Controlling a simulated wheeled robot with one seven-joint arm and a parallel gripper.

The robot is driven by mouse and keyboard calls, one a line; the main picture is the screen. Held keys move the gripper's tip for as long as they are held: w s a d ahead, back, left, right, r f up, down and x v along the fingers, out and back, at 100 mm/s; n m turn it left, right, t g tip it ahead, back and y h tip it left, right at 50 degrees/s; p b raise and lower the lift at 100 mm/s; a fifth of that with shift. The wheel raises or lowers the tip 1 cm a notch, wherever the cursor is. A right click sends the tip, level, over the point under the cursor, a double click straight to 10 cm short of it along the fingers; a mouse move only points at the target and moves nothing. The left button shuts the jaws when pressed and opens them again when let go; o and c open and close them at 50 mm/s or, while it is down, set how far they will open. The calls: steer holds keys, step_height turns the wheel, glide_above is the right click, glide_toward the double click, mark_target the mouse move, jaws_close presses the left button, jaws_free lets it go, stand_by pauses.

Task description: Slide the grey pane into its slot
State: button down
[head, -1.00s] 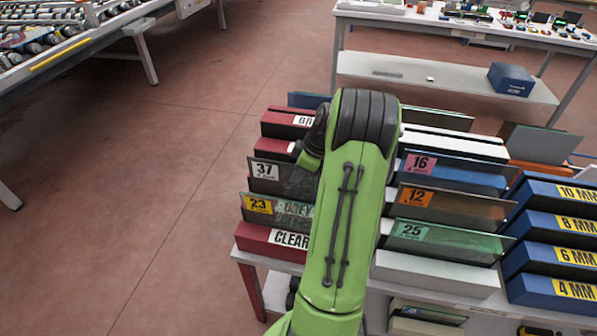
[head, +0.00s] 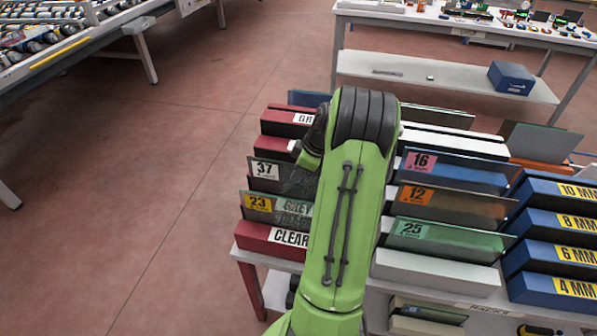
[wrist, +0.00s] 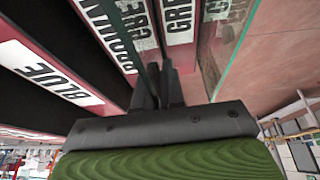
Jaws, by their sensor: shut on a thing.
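My gripper (wrist: 163,78) is shut on the edge of an upright pane (wrist: 146,30) in the wrist view, and label letters show through its glass. In the head view my arm hides the gripper and this grip. A dark grey pane tagged 37 (head: 280,178) stands left of my arm, its right part hidden. I cannot tell for sure that it is the held one. A slot rail marked GREY (head: 297,208) shows through the pane tagged 23 (head: 257,204), in front of 37. The held pane's lower edge is hidden, so its seating cannot be told.
Another pane with a green edge (wrist: 238,50) stands close right of my fingers. Panes tagged 16 (head: 421,161), 12 (head: 417,196) and 25 (head: 410,230) stand right of my arm. Blue thickness racks (head: 535,290) are at far right. The floor at left is clear.

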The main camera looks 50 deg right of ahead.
steer(key=c, duration=1.1)
jaws_free()
steer(key=shift+f, duration=0.1)
steer(key=shift+c, duration=0.2)
steer(key=p+v, duration=0.4)
steer(key=v, duration=1.1)
steer(key=shift+r, duration=0.4)
